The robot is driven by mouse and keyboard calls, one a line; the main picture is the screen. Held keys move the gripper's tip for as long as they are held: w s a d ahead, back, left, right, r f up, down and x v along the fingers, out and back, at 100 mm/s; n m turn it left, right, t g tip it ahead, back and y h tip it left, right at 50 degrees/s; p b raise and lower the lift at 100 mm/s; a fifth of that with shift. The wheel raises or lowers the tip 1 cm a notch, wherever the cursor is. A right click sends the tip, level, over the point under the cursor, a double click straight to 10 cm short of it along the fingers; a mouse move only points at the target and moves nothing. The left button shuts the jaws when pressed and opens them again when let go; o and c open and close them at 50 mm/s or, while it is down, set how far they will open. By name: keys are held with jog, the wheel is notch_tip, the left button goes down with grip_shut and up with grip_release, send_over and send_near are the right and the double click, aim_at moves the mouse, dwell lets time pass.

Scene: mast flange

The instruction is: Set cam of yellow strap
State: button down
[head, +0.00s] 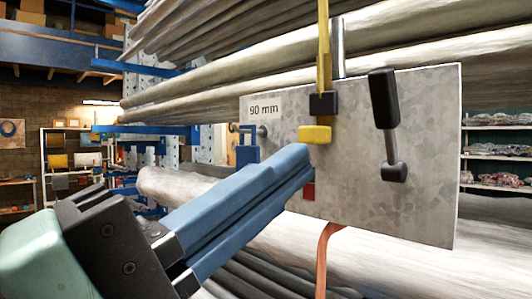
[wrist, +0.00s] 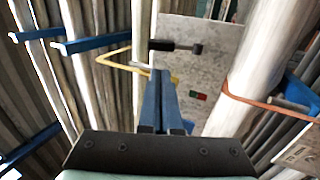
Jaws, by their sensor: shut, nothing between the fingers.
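The yellow strap (head: 323,45) hangs down the front of a grey metal plate (head: 430,130) into a black block (head: 323,103), with a yellow piece (head: 314,134) just below. The strap (wrist: 113,55) also shows in the wrist view. A black-handled lever (head: 384,98) stands upright, slightly tilted, right of the strap; it also shows in the wrist view (wrist: 174,45). My gripper (head: 308,163) has its blue fingers together and empty, tips just below the yellow piece. I cannot tell whether they touch it or the plate. The fingers (wrist: 162,76) partly cover the plate's lower area.
A red mark (head: 308,191) sits below my fingertips; the wrist view shows red and green there (wrist: 198,95). A "90 mm" label (head: 264,108) is at the plate's upper left. Long wrapped bundles (head: 220,80) lie behind, on blue rack arms (head: 135,68). An orange strap (head: 324,258) hangs below.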

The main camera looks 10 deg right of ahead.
aim_at(378, 89)
jog(key=p+x, duration=0.5)
jog(key=x, duration=0.8)
jog(key=shift+s+r+p, duration=0.1)
jog(key=shift+r+p, duration=0.1)
jog(key=shift+p, duration=0.15)
jog(key=shift+w+d, duration=0.25)
jog(key=shift+r, duration=0.1)
jog(key=p, duration=0.2)
jog(key=r+y+p, duration=0.1)
jog(key=p, duration=0.1)
jog(key=shift+w+d+r+g, duration=0.25)
jog(key=shift+w+d+g, duration=0.05)
jog(key=shift+d+g, duration=0.1)
jog(key=shift+p+x, duration=0.95)
jog(key=shift+p, duration=0.05)
jog(key=shift+w+d+r, duration=0.1)
jog(key=shift+d+r, duration=0.1)
jog(key=shift+a, duration=0.1)
jog(key=shift+f, duration=0.1)
